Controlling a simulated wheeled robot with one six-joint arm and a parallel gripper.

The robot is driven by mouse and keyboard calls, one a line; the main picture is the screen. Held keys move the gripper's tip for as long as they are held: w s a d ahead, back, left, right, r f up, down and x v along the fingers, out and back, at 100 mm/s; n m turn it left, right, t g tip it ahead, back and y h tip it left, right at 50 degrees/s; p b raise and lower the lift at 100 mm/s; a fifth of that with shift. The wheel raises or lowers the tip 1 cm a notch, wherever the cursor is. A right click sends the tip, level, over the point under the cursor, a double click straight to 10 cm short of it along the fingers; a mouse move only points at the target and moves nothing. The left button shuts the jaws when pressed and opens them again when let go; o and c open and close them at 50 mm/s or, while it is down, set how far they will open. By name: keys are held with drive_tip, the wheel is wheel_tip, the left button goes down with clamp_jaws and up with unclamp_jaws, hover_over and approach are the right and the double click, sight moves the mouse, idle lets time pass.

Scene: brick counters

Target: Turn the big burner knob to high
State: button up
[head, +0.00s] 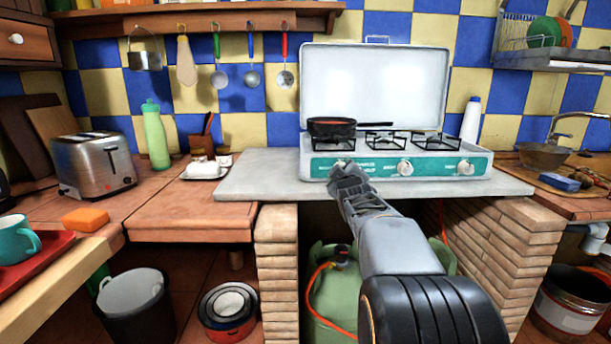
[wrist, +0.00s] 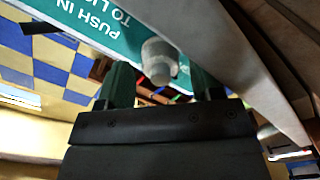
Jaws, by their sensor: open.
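The white camping stove (head: 375,80) with a teal front panel stands on the grey counter slab, lid up. Three knobs show on the panel: a left knob (head: 341,164), a middle knob (head: 404,168) and a right knob (head: 465,168). The panel's small labels are too blurred to tell which knob is the big burner's. My gripper (head: 348,175) is at the left knob and hides its lower part. In the wrist view one pale knob (wrist: 160,60) sits between the two open fingers of my gripper (wrist: 160,82), with gaps at its sides.
A dark pan (head: 331,128) sits on the left burner, its handle pointing right. A white bottle (head: 470,120) stands right of the stove. A tray with white items (head: 207,167) is on the left counter. A green gas cylinder (head: 340,290) with an orange hose is below.

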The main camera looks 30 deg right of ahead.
drive_tip(key=m+p, duration=0.4)
drive_tip(key=p, duration=0.1)
drive_tip(key=r+m+p, duration=0.1)
drive_tip(key=m+p, duration=0.1)
drive_tip(key=m, duration=0.1)
drive_tip(key=shift+p, duration=0.35)
drive_tip(key=m+p, duration=0.4)
drive_tip(key=shift+p, duration=0.3)
drive_tip(key=m+p, duration=0.3)
drive_tip(key=p, duration=0.1)
drive_tip(key=shift+m+p, duration=0.3)
drive_tip(key=shift+m, duration=0.1)
drive_tip(key=v, duration=1.4)
drive_tip(key=s+a+r+n+g+y+p, duration=0.3)
drive_tip(key=a+n+g+p, duration=0.1)
drive_tip(key=a, duration=0.4)
drive_tip(key=s+a+r+n+g+y+p, duration=0.3)
drive_tip(key=a+g+y+p, duration=0.1)
drive_tip(key=a+p, duration=0.4)
drive_tip(key=shift+s+a+n+g, duration=0.4)
drive_tip(key=shift+a+g, duration=0.2)
drive_tip(key=shift+g, duration=0.3)
drive_tip(key=shift+r, duration=0.1)
